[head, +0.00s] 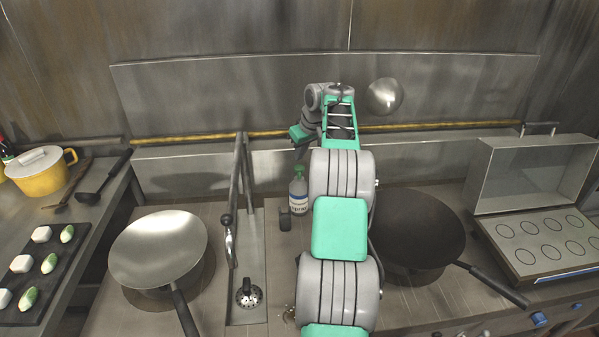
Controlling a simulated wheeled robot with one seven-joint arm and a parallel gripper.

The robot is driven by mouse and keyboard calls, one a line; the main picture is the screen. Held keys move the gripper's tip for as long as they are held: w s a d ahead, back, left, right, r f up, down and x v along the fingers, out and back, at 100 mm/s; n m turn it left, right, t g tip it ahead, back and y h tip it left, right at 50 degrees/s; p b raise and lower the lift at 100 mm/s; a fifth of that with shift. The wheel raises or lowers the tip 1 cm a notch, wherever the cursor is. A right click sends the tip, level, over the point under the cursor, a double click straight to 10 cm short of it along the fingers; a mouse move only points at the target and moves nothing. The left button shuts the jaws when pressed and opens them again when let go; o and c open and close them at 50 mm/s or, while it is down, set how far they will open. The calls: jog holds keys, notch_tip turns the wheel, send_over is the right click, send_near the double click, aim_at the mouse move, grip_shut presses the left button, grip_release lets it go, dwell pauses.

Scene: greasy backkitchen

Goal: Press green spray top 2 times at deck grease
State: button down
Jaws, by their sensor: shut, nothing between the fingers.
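The spray bottle (298,196) stands upright on the steel deck, just left of my arm. It is pale with a white label and a green top (299,171). My gripper (301,147) is above the bottle, at the end of my raised arm. It looks small and is partly hidden by my arm; it is shut and empty. A gap seems to lie between it and the green top, but I cannot tell the depth. A small speckled patch (289,313), possibly the grease, shows on the deck near the front, partly covered by my arm.
A faucet (239,190) rises to the left. A steel wok (158,246) is farther left and a dark wok (415,228) is right of my arm. An open-lidded griddle (540,243) is at far right.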

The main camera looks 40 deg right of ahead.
aim_at(299, 167)
jog(key=shift+f+b, duration=1.55)
jog(key=shift+f, duration=0.8)
jog(key=shift+r, duration=0.15)
jog(key=shift+r+p, duration=2.45)
jog(key=shift+p, duration=0.1)
notch_tip(299, 167, up, 6)
jog(key=p, duration=0.5)
jog(key=shift+f, duration=0.1)
